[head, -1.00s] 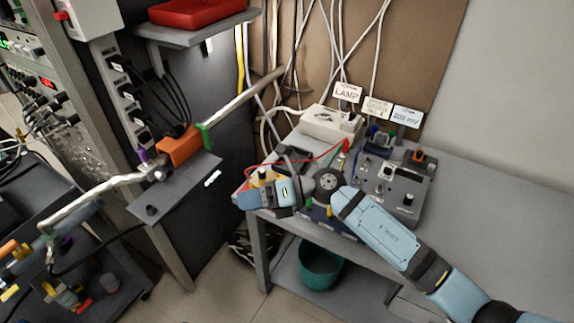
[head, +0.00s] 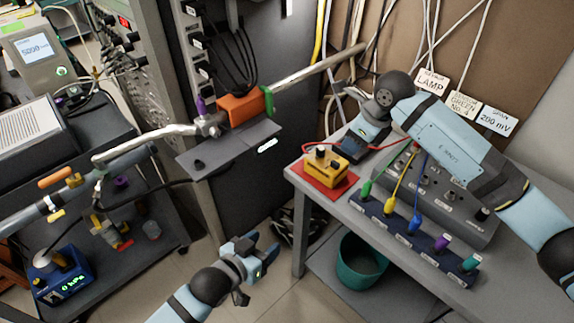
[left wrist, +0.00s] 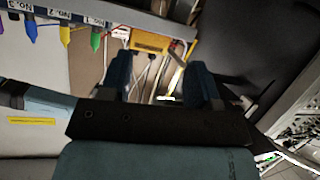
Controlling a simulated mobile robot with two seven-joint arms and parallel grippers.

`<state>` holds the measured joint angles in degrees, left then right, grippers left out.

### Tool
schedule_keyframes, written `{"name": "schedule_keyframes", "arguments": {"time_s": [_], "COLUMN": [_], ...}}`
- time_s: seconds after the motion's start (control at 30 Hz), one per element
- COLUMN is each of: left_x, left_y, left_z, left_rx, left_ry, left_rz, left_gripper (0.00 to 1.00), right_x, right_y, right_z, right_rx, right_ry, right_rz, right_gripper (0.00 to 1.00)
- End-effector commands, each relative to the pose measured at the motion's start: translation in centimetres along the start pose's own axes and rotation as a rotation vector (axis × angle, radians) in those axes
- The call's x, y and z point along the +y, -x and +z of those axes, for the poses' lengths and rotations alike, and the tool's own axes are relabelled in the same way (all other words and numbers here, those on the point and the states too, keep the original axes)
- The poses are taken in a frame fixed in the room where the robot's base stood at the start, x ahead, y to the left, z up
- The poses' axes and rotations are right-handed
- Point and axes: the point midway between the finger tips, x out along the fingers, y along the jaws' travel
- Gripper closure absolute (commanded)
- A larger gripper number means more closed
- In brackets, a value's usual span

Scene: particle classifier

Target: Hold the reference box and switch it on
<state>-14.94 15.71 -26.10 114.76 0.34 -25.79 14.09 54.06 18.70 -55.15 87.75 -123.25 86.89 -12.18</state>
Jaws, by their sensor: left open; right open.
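A yellow box (head: 326,168) with dark knobs on top, which looks like the reference box, sits on a red mat (head: 312,186) at the bench's left front corner. In the left wrist view the yellow box (left wrist: 150,42) shows at the bench edge, beyond my fingers. My left gripper (head: 264,252) is open and empty, in the air in front of the bench and below the box. It also shows in the left wrist view (left wrist: 160,85). My right gripper (head: 358,148) is open just behind and right of the box; its fingertips are partly hidden, so contact is unclear.
A terminal strip (head: 408,232) with several coloured plugs lies right of the box, before a grey control unit (head: 450,205). Red wire runs behind the box. A teal bin (head: 360,262) stands below. A pipe with an orange valve (head: 242,108) is at left.

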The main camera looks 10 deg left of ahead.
Motion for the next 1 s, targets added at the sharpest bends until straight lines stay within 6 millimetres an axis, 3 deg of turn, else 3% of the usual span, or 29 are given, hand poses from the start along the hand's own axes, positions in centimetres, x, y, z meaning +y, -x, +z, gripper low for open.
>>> {"name": "schedule_keyframes", "arguments": {"time_s": [0.03,0.2,0.5,0.7,1.0], "left_x": [-0.1,0.1,-1.6,-2.9,-3.0], "left_y": [-1.3,-4.5,-8.5,-9.6,-11.7], "left_z": [-1.7,-6.0,-12.6,-14.9,-15.8], "left_rx": [0.026,0.087,0.147,0.160,0.163], "left_ry": [-0.021,-0.059,-0.135,-0.162,-0.166], "left_rz": [0.022,0.088,0.152,0.162,0.164], "left_gripper": [0.44,0.44,0.44,0.44,0.44], "right_x": [0.0,0.0,0.0,0.0,0.0], "right_y": [0.0,0.0,0.0,0.0,0.0], "right_z": [0.0,0.0,0.0,0.0,0.0], "right_rx": [0.000,-0.001,-0.001,-0.002,-0.002], "right_ry": [0.000,0.000,0.000,0.000,0.000], "right_rz": [0.000,0.001,0.001,0.001,0.001], "right_gripper": [0.57,0.57,0.57,0.57,0.57]}}
